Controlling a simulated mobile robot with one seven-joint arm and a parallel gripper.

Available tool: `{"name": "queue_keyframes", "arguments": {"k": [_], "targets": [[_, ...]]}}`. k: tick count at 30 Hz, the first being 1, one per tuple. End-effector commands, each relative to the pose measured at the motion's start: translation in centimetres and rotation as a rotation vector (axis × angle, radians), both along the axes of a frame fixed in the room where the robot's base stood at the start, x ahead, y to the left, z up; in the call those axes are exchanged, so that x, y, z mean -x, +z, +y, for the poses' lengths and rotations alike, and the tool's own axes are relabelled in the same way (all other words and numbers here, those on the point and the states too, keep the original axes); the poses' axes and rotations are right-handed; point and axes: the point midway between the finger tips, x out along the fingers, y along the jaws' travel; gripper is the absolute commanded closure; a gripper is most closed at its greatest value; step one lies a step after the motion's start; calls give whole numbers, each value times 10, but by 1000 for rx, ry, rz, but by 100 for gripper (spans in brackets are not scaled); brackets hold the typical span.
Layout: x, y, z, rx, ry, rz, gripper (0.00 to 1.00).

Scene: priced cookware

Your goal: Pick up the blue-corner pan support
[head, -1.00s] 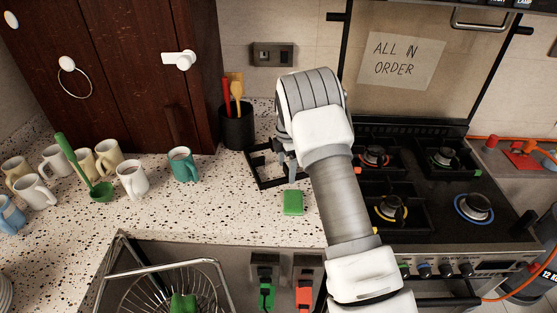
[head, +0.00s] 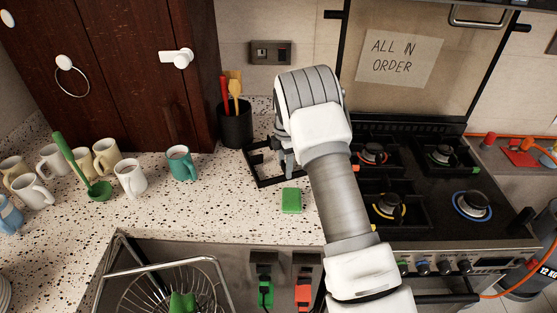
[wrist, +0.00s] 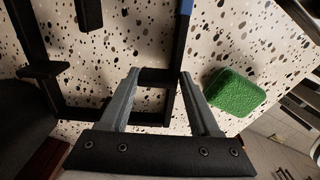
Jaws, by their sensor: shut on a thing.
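The pan support (head: 262,181) is a black square frame on the speckled counter, left of the stove. In the wrist view its black bars (wrist: 82,114) fill the left and middle, and a blue corner mark (wrist: 186,6) shows at the top edge. My gripper (wrist: 160,78) is shut on a bar of the support, with one grey finger on each side. In the head view my gripper (head: 287,163) is at the frame's right side, and my arm hides part of that side. I cannot tell any gap between frame and counter.
A green sponge (head: 291,200) lies just in front of the support. A black utensil holder (head: 236,128) stands behind it. Several mugs, including a teal one (head: 181,164), stand to the left. The stove (head: 430,215) is to the right.

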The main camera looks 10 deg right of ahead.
Motion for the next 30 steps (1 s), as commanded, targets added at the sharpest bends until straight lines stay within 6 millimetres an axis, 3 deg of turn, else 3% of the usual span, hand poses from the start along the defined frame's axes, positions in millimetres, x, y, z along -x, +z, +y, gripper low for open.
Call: {"name": "queue_keyframes", "arguments": {"k": [8, 14, 30], "targets": [[-1, 10, 0, 0, 0, -3, 100], [-2, 40, 0, -2, 0, -8, 100], [50, 99, -85, 0, -2, -3, 100]]}}
